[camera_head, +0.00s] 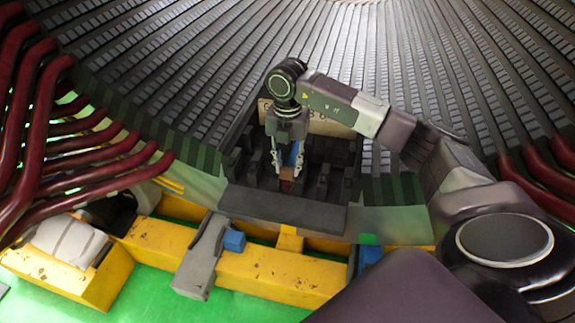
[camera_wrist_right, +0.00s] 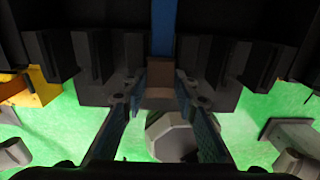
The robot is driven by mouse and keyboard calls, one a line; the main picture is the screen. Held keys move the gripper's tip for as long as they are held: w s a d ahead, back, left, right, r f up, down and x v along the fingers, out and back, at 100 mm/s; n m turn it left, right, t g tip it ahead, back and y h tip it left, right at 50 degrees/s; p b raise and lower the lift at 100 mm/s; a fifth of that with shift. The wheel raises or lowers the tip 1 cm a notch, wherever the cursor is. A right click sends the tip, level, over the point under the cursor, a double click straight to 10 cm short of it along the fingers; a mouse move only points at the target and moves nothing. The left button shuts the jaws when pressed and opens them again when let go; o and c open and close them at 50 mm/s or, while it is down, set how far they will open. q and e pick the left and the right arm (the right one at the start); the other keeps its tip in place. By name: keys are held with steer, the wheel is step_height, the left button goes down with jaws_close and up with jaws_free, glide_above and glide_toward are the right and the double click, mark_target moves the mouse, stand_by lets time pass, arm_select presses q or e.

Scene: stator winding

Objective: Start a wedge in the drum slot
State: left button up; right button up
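The drum (camera_head: 190,80) fills the back, its dark slots fanning out. A dark toothed block (camera_head: 285,205) stands at its near edge, in the middle. My right gripper (camera_head: 288,178) points down among the block's uprights. Its fingers are apart, with a small brown piece (camera_head: 286,185) between or just beyond the tips. The brown piece also shows in the right wrist view (camera_wrist_right: 160,78), with narrow gaps beside it. A blue strip (camera_wrist_right: 163,25) runs up from it between dark walls. I cannot tell which of these is the wedge. My left gripper is not in view.
Dark red bent bars (camera_head: 35,130) crowd the left side, with more at the right edge. A worn yellow beam (camera_head: 260,275) lies in front of the drum, with a grey bracket (camera_head: 200,260) on it. The green floor (camera_head: 150,300) is open in front.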

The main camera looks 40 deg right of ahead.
steer(key=shift+o, duration=1.4)
steer(key=shift+d, duration=0.15)
steer(key=shift+w+r, duration=0.1)
steer(key=shift+r, duration=0.35)
step_height(320, 180, up, 11)
